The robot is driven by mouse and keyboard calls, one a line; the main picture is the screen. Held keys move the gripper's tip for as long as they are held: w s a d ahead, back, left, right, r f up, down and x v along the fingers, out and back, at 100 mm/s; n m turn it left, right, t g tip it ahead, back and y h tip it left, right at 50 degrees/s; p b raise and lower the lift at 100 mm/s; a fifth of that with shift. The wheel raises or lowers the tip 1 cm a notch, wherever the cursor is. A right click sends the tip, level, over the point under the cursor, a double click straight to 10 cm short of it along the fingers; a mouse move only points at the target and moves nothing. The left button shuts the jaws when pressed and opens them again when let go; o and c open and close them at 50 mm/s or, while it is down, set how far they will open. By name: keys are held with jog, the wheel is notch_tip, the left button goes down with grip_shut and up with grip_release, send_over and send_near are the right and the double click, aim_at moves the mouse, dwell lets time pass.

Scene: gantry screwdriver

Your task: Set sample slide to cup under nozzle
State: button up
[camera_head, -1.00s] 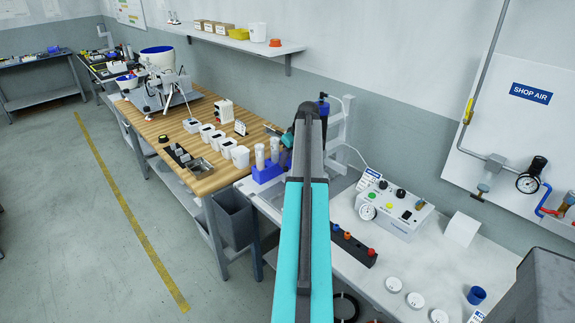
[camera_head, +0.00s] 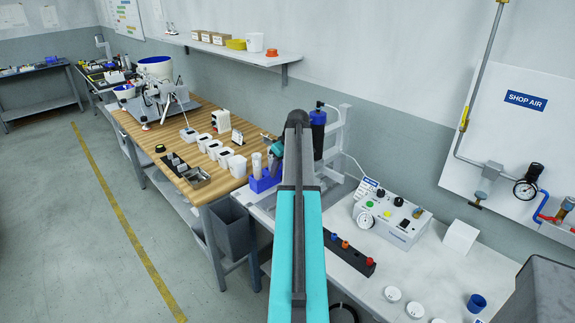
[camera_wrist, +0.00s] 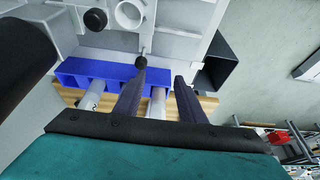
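My gripper (camera_wrist: 159,82) is open in the wrist view, with two dark fingers apart and nothing held. A dark round knob (camera_wrist: 141,61) on a short rod sticks out from a pale grey fixture (camera_wrist: 178,46), close by the left fingertip; I cannot tell whether they touch. A white round cup or ring (camera_wrist: 130,14) and a black cylinder (camera_wrist: 95,18) are on the fixture beyond. Which part is the slide is unclear, and I cannot make out the nozzle. In the head view my arm hides much of the fixture; its grey upright (camera_head: 343,135) and dark blue cylinder (camera_head: 318,130) show.
A blue rack (camera_wrist: 100,70) with pale tubes (camera_wrist: 157,103) lies just below the fingers; the rack (camera_head: 264,182) also shows in the head view. A control box (camera_head: 392,216) and a dark button strip (camera_head: 348,254) are right of my arm. A grey bin (camera_head: 232,225) stands below.

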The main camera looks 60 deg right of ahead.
jog(key=w+a+f+g, duration=0.1)
jog(key=w+a+f, duration=0.35)
jog(key=a, duration=0.35)
jog(key=w+a+f+y, duration=0.1)
jog(key=w+a+f, duration=0.3)
jog(key=a, duration=0.5)
jog(key=w+a+f+g, duration=0.1)
jog(key=w+a+f, duration=0.1)
jog(key=a+f, duration=0.45)
jog(key=a+f+n+g, duration=0.1)
jog(key=a+f, duration=0.3)
jog(key=a, duration=0.7)
jog(key=a+f+n+g, duration=0.1)
jog(key=a+f, duration=0.4)
jog(key=a, duration=0.6)
jog(key=s+a+f+g, duration=0.2)
jog(key=s+a+f, duration=0.6)
jog(key=s+f, duration=0.15)
jog(key=s+a+f+g, duration=0.2)
jog(key=s+a+f, duration=0.6)
jog(key=s, duration=0.3)
jog(key=s+a+f+g, duration=0.1)
jog(key=s+f, duration=0.1)
jog(key=s, duration=0.4)
jog(key=s+a+f+g, duration=0.1)
jog(key=s+a+f, duration=0.1)
jog(key=s, duration=0.4)
jog(key=shift+s+a+f+n, duration=0.15)
jog(key=shift+s+f+n, duration=0.1)
jog(key=shift+n, duration=0.15)
